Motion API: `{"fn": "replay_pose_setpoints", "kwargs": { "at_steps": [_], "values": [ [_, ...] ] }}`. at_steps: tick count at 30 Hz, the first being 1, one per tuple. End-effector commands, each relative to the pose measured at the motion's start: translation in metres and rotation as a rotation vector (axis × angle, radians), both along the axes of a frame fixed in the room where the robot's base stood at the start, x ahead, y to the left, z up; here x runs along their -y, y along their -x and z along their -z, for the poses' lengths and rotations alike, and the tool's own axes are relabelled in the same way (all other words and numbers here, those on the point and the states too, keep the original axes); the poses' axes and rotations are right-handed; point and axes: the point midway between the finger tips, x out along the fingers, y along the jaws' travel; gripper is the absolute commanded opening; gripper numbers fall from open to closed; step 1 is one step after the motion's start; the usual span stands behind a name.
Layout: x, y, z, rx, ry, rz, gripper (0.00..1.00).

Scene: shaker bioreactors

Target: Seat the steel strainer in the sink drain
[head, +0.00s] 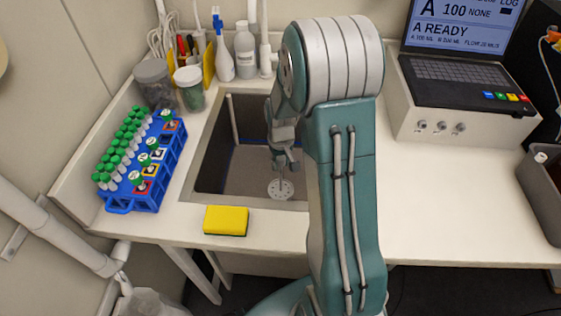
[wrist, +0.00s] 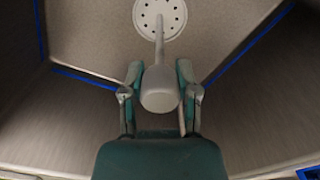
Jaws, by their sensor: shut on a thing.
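The steel strainer (head: 281,190) is a pale round plate with a ring of small holes and a thin upright stem. In the wrist view its plate (wrist: 160,17) is at the top, and the stem leads to a rounded knob (wrist: 160,92). My gripper (wrist: 158,76) is shut on that knob, one finger on each side. In the head view my gripper (head: 284,160) is inside the sink (head: 210,150), above the plate near the front of the basin. No drain opening shows; I cannot tell whether the plate touches the sink floor.
A yellow sponge (head: 226,221) lies at the sink's front edge. A blue tube rack (head: 150,175) and two jars (head: 188,90) stand to the left. Bottles (head: 245,50) stand behind the sink. A laptop (head: 455,70) sits on a box at right.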

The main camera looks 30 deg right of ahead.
Motion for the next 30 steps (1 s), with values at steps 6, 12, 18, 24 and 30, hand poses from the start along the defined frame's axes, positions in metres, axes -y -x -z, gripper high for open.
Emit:
{"fn": "replay_pose_setpoints", "kwargs": {
  "at_steps": [6,12,18,24,30],
  "values": [
    [0.000,0.000,0.010,0.000,0.000,0.001,0.00],
    [0.000,0.000,0.024,-0.001,0.000,0.000,0.00],
    [0.000,0.000,0.037,-0.001,0.000,0.000,0.00],
    [0.000,0.000,0.042,0.001,0.000,0.000,0.00],
    [0.000,0.001,0.041,0.000,0.000,0.000,0.00]
  ]
}}
